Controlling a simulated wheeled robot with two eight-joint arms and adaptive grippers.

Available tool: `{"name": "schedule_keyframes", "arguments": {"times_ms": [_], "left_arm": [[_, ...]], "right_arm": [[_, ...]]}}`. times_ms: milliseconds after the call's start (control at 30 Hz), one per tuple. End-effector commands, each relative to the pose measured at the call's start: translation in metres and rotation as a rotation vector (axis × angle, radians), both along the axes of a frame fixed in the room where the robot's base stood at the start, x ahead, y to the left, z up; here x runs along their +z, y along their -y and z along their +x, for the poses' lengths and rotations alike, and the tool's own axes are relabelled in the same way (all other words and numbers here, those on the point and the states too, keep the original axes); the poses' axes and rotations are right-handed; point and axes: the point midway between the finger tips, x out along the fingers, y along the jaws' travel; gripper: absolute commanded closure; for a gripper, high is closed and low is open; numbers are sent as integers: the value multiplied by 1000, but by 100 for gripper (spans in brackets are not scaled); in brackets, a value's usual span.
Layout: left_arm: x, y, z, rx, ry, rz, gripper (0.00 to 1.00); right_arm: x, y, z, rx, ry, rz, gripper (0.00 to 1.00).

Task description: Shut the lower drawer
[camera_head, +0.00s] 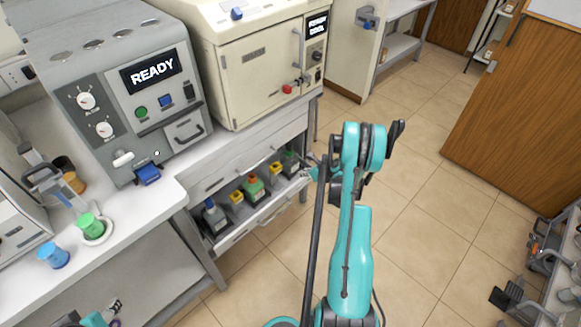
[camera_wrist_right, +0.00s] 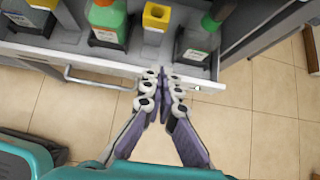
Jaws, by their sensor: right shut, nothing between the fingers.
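The lower drawer (camera_head: 268,213) stands open under the counter, with several bottles in it. Its front panel and bar handle (camera_wrist_right: 95,82) show in the right wrist view. My right gripper (camera_head: 308,168) is at the drawer's right end. In the wrist view the right gripper (camera_wrist_right: 163,76) is shut and empty, its fingertips together at the drawer's front edge, right of the handle; I cannot tell whether they touch it. My left gripper (camera_head: 112,307) shows only partly at the bottom left, away from the drawer, and its fingers are unclear.
The upper drawer (camera_head: 222,177) above is shut. A bottle with an orange cap (camera_head: 254,187) and yellow-topped containers stand in the lower drawer. Testing machines (camera_head: 150,85) and a cream oven (camera_head: 262,70) stand on the counter.

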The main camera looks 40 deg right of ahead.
Motion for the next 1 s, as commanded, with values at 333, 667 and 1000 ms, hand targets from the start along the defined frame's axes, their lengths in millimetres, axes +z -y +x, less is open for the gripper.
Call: {"name": "schedule_keyframes", "arguments": {"times_ms": [333,667,1000], "left_arm": [[-19,0,0,0,-1,0,51],[-44,0,-1,0,0,0,51],[-52,0,0,0,0,0,51]], "right_arm": [[-37,-3,33,5,5,-2,100],[-74,-7,84,4,5,-2,100],[-71,-9,110,2,4,-2,100]]}}
